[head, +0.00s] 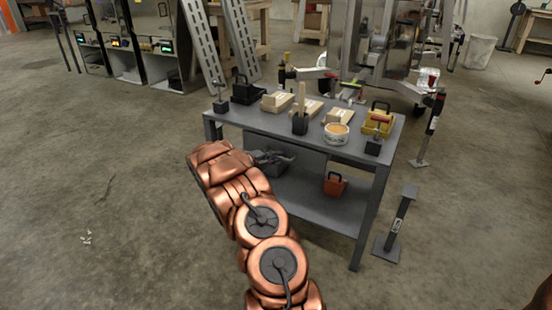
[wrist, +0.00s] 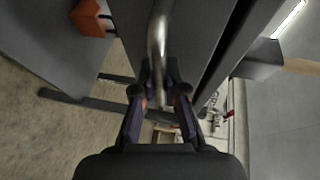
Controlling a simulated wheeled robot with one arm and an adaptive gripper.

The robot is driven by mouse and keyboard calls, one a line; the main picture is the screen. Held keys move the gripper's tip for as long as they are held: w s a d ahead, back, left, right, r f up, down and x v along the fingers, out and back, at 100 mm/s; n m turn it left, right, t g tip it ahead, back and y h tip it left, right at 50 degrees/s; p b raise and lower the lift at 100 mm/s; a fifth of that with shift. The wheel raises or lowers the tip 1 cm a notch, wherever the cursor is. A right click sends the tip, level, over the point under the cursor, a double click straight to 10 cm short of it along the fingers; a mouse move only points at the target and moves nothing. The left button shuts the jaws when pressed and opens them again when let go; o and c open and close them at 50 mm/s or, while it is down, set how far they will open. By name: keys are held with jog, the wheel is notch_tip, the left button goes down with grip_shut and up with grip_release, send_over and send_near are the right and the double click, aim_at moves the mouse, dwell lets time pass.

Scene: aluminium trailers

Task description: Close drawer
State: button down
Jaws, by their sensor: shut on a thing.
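The grey workbench (head: 222,121) has a dark drawer (head: 309,164) under its top at the left. My copper-coloured arm reaches to the drawer front, and my gripper (head: 272,158) is at it. In the wrist view a shiny metal bar handle (wrist: 157,40) runs down the middle, in front of the grey drawer front (wrist: 193,45). My gripper (wrist: 159,100) is shut on the handle, with one finger on each side. My arm and gripper hide part of the drawer in the head view. I cannot tell how far the drawer stands out.
On the bench top are wooden blocks, a black toolbox (head: 246,92), a yellow box (head: 377,123) and a round tub (head: 336,134). An orange box (head: 335,185) sits on the lower shelf (head: 310,202). A dark metal stand (head: 397,222) is at the right.

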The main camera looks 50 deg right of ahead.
jog(key=c, duration=1.2)
grip_release()
jog(key=shift+d, duration=0.15)
jog(key=v, duration=1.2)
jog(key=shift+s, duration=0.1)
